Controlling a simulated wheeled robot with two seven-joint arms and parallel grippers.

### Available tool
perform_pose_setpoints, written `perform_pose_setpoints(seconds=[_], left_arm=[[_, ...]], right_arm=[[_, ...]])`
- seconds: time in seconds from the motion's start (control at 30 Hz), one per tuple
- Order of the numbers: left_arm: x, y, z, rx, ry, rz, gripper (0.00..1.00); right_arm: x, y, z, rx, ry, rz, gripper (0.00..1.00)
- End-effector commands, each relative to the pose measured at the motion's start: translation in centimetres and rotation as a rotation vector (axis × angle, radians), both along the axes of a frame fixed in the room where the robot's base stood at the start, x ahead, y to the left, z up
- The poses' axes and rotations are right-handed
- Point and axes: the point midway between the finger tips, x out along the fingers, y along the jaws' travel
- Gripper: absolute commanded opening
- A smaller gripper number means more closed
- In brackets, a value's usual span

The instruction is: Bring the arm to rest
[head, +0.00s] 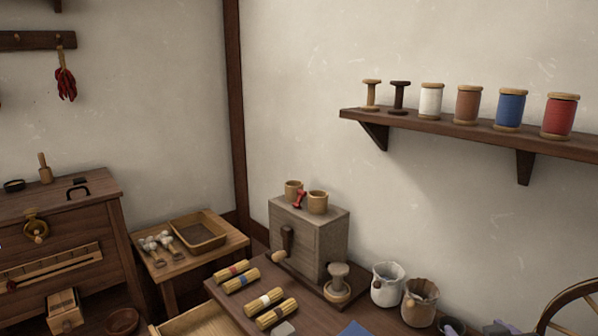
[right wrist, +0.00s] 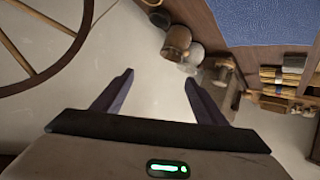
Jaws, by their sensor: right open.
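My right gripper (right wrist: 159,78) shows in the right wrist view with its two dark purple fingers spread wide apart. Nothing is between them; pale wall or floor shows through the gap. In the head view only a small purplish bit of what looks like this gripper (head: 503,328) shows at the bottom edge, right of the jars. The fingers look clear of the things around them. My left gripper is in neither view.
A spoked wheel (head: 572,306) stands at the lower right, also in the right wrist view (right wrist: 42,48). Jars (head: 388,285) and a grey box with a crank (head: 322,240) stand at the worktable's back. A spool shelf (head: 430,124) hangs above.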

Motion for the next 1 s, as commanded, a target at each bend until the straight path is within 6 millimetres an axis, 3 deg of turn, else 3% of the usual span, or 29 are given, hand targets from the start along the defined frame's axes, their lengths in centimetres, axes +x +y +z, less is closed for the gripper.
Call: perform_pose_setpoints(seconds=[0.23,0.37,0.6,0.87,1.0], left_arm=[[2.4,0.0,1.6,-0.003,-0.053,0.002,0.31],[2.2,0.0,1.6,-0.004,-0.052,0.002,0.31],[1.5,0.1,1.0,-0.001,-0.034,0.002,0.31],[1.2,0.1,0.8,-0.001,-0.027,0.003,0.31],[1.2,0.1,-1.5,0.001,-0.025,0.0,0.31]], right_arm=[[-5.3,3.3,-5.2,0.039,0.16,0.045,0.66],[-9.1,5.3,-8.0,0.066,0.266,0.076,0.66],[-18.4,9.5,-12.3,0.135,0.493,0.149,0.66],[-28.0,13.1,-14.1,0.217,0.709,0.223,0.66],[-25.9,14.1,-18.7,0.222,0.633,0.256,0.66]])
